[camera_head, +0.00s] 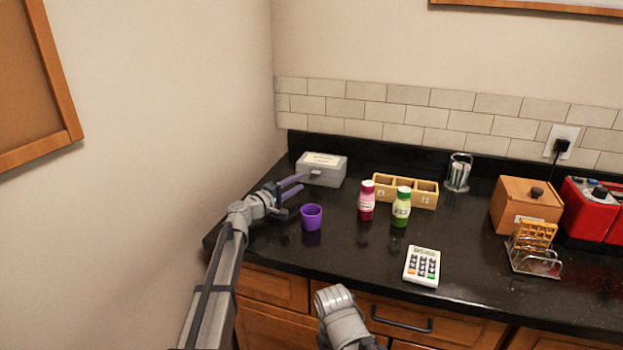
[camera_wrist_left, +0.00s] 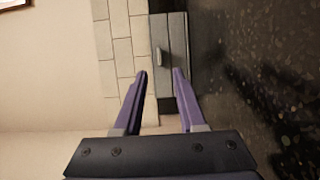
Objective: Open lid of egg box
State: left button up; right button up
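A closed grey egg box (camera_head: 321,168) with a pale label on its lid sits in the back left corner of the black counter. My left gripper (camera_head: 301,183) is just in front of the box, with its purple fingers spread and pointing at it. In the left wrist view the box (camera_wrist_left: 171,45) is beyond the open fingertips (camera_wrist_left: 161,72), and a small latch or tab (camera_wrist_left: 159,57) shows on its front. Nothing is between the fingers. My right gripper is not in view; only a grey part of my arm shows at the bottom.
A purple cup (camera_head: 311,217) stands close to my left gripper. A pink bottle (camera_head: 366,203), a green bottle (camera_head: 401,208) and a yellow divided holder (camera_head: 425,192) stand to the right. A calculator-like keypad (camera_head: 422,267) lies near the front edge. The wall is close on the left.

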aim_at(314, 174)
pick_arm(q)
jog(key=x, duration=0.7)
jog(key=shift+w+d, duration=0.15)
grip_shut()
dwell(1.2)
